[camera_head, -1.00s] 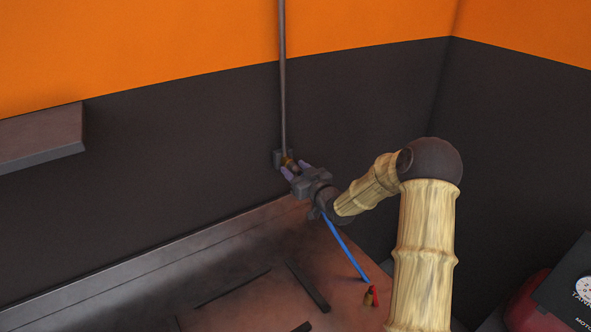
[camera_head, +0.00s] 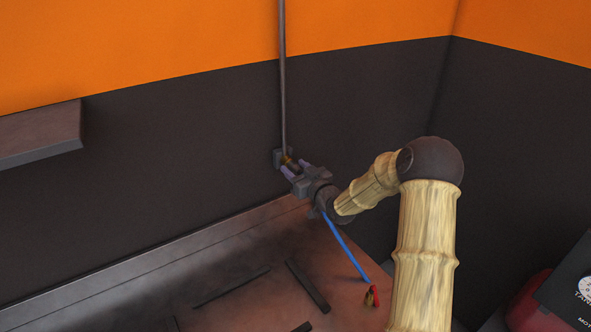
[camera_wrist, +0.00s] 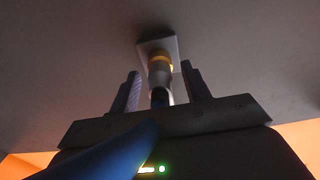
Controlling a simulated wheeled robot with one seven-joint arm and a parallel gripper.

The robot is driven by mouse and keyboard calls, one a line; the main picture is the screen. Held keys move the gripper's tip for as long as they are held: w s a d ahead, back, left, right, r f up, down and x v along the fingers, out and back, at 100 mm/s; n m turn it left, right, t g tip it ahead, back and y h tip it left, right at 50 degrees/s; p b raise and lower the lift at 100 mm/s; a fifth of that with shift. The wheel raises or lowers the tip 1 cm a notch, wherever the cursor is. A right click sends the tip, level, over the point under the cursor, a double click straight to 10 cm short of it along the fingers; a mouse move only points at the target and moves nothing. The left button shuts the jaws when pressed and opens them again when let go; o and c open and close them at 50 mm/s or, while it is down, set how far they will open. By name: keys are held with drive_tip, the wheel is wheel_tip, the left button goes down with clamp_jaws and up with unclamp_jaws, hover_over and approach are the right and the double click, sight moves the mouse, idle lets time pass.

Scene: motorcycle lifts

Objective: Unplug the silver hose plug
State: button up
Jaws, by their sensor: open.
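The silver hose plug (camera_wrist: 160,80) sits in a wall outlet with a yellow-gold ring (camera_wrist: 160,62). A square plate (camera_wrist: 158,46) backs the outlet on the dark wall. My gripper (camera_wrist: 163,88) is open, with one finger on each side of the plug and visible gaps between. In the head view my gripper (camera_head: 295,168) is at the wall outlet (camera_head: 278,158), and the plug is mostly hidden by the fingers. The blue hose (camera_head: 343,247) hangs below my gripper; it crosses the lower left of the wrist view (camera_wrist: 110,155).
A grey pipe (camera_head: 283,80) runs up the wall above the outlet. A worn bench (camera_head: 240,265) lies below with dark bars (camera_head: 307,286) and a red and brass fitting (camera_head: 372,297) at the hose's lower end. A shelf (camera_head: 40,137) juts out at left.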

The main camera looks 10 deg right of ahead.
clamp_jaws()
drive_tip(key=shift+s+d, duration=0.1)
drive_tip(key=shift+s, duration=0.05)
drive_tip(key=shift+b+v, duration=0.55)
drive_tip(key=shift+v, duration=2.25)
